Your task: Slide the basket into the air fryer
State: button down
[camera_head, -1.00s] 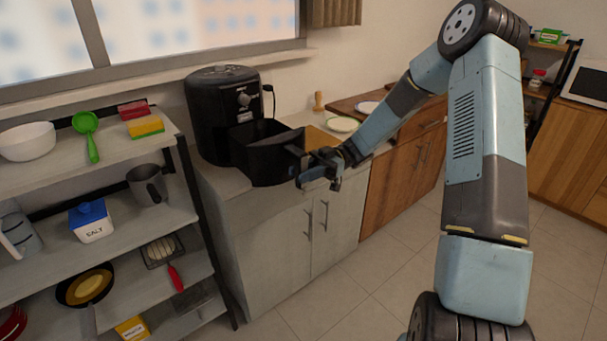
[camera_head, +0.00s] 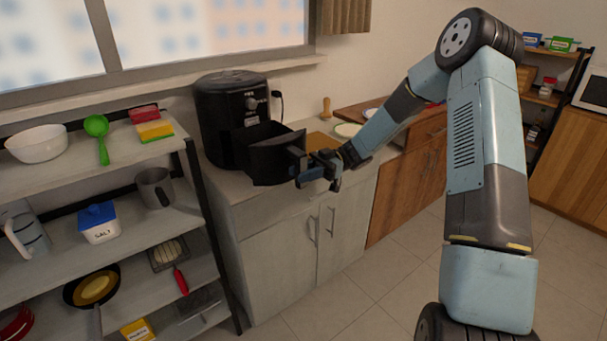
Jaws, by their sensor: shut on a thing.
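The black air fryer (camera_head: 222,112) stands on the counter below the window, with a dial on its front. Its black basket (camera_head: 275,162) sticks out of the front, partly pulled out, its open top showing. My gripper (camera_head: 308,172) is at the front of the basket, shut on the basket's handle. The handle is mostly hidden by my fingers. Whether the basket's rear end is inside the fryer's opening is hard to tell at this size.
The counter's (camera_head: 225,184) front edge runs just below the basket. A grey shelf rack (camera_head: 80,164) with kitchen items stands close on the left. A plate (camera_head: 347,130) and a wooden pepper mill (camera_head: 326,107) are behind my wrist. The floor in front is clear.

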jog(key=shift+f, duration=0.1)
dwell(0.4)
jog(key=shift+f, duration=0.95)
dwell(0.3)
